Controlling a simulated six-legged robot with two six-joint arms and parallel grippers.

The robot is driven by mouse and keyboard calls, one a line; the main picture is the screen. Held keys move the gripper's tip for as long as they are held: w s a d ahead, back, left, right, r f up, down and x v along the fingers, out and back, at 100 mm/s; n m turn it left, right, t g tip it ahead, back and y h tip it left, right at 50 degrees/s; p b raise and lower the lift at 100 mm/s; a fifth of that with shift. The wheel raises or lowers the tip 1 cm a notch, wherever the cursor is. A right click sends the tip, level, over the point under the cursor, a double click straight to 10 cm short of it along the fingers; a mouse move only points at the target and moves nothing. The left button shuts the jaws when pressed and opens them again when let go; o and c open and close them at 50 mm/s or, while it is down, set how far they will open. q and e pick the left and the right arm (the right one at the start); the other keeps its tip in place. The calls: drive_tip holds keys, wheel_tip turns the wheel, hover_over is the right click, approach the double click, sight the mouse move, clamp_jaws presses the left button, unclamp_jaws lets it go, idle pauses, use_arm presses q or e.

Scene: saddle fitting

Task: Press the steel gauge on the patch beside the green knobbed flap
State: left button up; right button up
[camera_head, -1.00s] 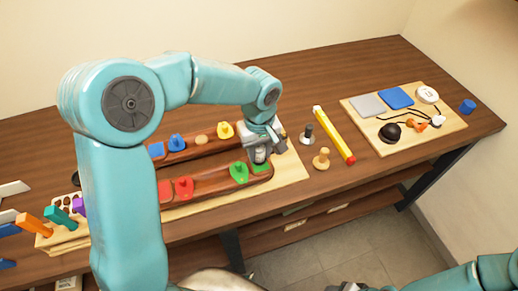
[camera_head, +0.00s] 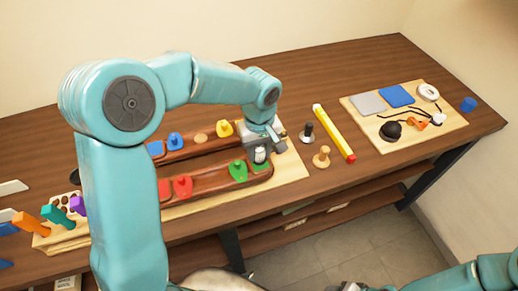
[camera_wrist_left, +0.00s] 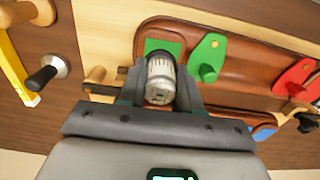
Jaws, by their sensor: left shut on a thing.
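The steel gauge (camera_wrist_left: 160,80), a silver cylinder, is held between the fingers of my left gripper (camera_head: 260,148). In the head view the gauge (camera_head: 260,155) is over the right end of the front brown saddle piece (camera_head: 210,180). In the left wrist view its far end overlaps a green patch (camera_wrist_left: 163,46); I cannot tell whether it touches. The green knobbed flap (camera_wrist_left: 208,55) lies beside that patch, and it shows in the head view (camera_head: 238,171) just left of the gauge.
Red (camera_head: 182,187), blue (camera_head: 175,141) and yellow (camera_head: 224,129) knobbed flaps stand on the saddle pieces. A dark-handled stamp (camera_head: 307,134), a wooden one (camera_head: 321,157) and a yellow bar (camera_head: 334,134) are to the right. A board with pads (camera_head: 440,135) lies farther right.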

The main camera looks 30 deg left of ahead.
sight(259, 148)
use_arm(q)
drive_tip(key=shift+f+b, duration=0.45)
drive_tip(key=shift+f, duration=0.1)
idle(0.4)
drive_tip(key=o, duration=1)
wheel_tip(259, 148, up, 16)
drive_tip(key=shift+r, duration=0.2)
drive_tip(key=shift+s, duration=0.15)
